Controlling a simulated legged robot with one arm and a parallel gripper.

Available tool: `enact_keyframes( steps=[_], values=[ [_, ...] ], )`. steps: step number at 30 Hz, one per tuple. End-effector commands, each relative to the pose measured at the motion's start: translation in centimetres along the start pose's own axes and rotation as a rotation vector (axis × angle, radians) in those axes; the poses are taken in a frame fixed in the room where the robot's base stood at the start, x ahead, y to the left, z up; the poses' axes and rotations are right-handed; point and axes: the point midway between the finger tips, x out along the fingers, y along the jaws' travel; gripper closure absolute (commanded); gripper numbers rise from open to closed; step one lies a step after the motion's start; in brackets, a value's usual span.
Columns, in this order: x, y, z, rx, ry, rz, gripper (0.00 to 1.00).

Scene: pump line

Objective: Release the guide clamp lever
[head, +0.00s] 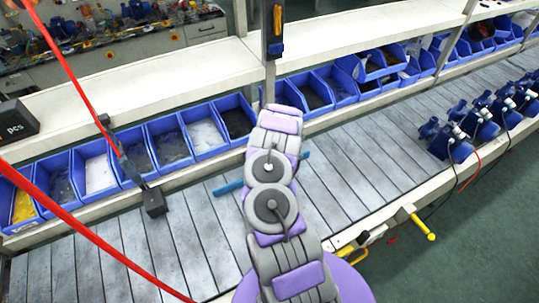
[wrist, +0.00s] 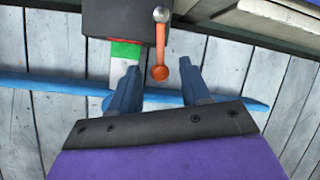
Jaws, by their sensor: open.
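In the wrist view, the guide clamp is a dark block (wrist: 110,20) at the top. Its lever (wrist: 161,45) has a grey pivot and an orange end, which points toward my gripper. A green, white and red strip (wrist: 125,50) shows beside the lever. My gripper (wrist: 158,68) is open, its two blue-grey fingers to either side of the orange end in the picture. I see no finger touching it; depth is unclear. A blue guide rail (wrist: 50,84) runs behind the fingers. In the head view, the rail (head: 228,187) shows on both sides of my arm, which hides the clamp and gripper.
Blue bins (head: 205,138) line the far side of the slatted conveyor (head: 180,245). A black block with a post (head: 155,201) stands left of my arm. Blue pumps (head: 445,140) stand at the right. A yellow handle (head: 424,226) juts from the near edge. Red lines cross the left.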

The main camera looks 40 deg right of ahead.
Motion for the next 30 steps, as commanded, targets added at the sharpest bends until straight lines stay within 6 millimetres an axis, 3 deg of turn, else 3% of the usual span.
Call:
enact_keyframes(
  steps=[8, 16, 30],
  values=[
    [0.3, -1.1, -0.5, -0.106, -0.023, 0.041, 0.52],
    [0.8, -3.0, -0.8, -0.358, -0.074, 0.147, 0.52],
    [1.2, -5.0, 0.1, -0.666, -0.139, 0.272, 0.52]
  ],
)
